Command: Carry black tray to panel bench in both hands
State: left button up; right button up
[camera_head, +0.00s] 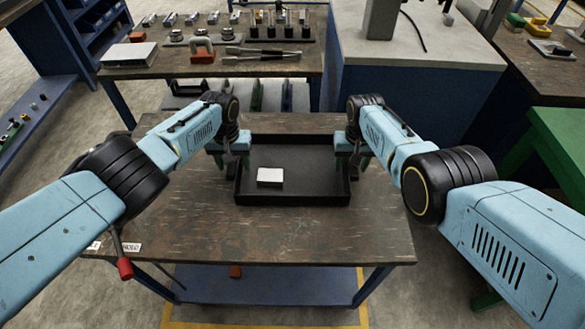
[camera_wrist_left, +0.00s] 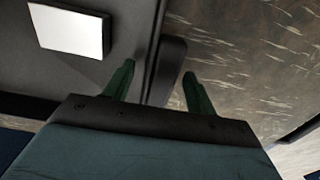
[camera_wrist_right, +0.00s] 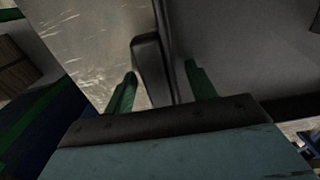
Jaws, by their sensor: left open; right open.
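The black tray (camera_head: 290,199) lies on the dark worn tabletop in the middle of the head view, with a white block (camera_head: 270,176) in it. My left gripper (camera_head: 231,165) is at the tray's left side. In the left wrist view its open fingers (camera_wrist_left: 158,88) stand on either side of the tray's wall and handle (camera_wrist_left: 170,62). My right gripper (camera_head: 352,165) is at the tray's right side. In the right wrist view its open fingers (camera_wrist_right: 160,85) straddle the other handle (camera_wrist_right: 148,58). Whether the fingers touch the handles I cannot tell.
The table (camera_head: 300,240) is clear in front of the tray. A bench with tools (camera_head: 262,52) stands behind on the left, a blue cabinet with a grey top (camera_head: 420,45) behind on the right. A green frame (camera_head: 560,150) stands at the right. A red-tipped lever (camera_head: 124,268) hangs at lower left.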

pick_arm(q)
jog(key=shift+c, duration=0.2)
pick_arm(e)
jog(key=shift+c, duration=0.2)
pick_arm(q)
grip_shut()
pick_arm(e)
grip_shut()
pick_arm(q)
jog(key=shift+w+r, duration=0.1)
jog(key=shift+r, duration=0.05)
pick_arm(e)
jog(key=shift+r, duration=0.15)
